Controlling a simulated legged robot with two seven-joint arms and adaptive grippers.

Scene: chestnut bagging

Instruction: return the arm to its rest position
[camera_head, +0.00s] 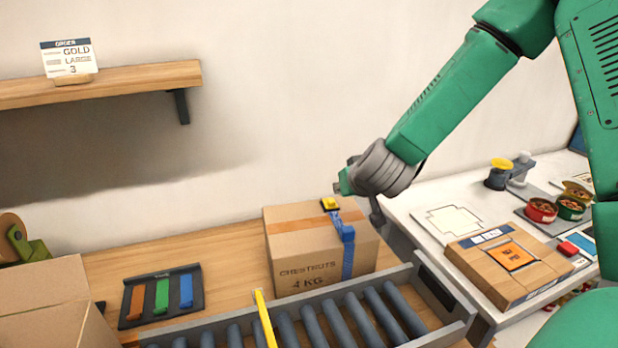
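My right arm comes in from the upper right. Its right gripper (359,197) is beside the upper right of a closed cardboard box (300,248) printed "CHESTNUTS 4 KG". The gripper is seen from an awkward angle, so its opening does not show clearly, and I cannot tell whether it touches the box. Brown tape runs over the box top. A blue strap (347,255) with a yellow-and-black piece (329,204) lies over its top and front. My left gripper is not in view.
A roller conveyor (440,297) with a yellow bar (264,318) crosses the front. A strip tray (129,318) and open carton (45,300) are left. The right table (412,207) holds a flat box (477,269), tins and a yellow-topped item. A shelf (130,84) carries an order card (69,57).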

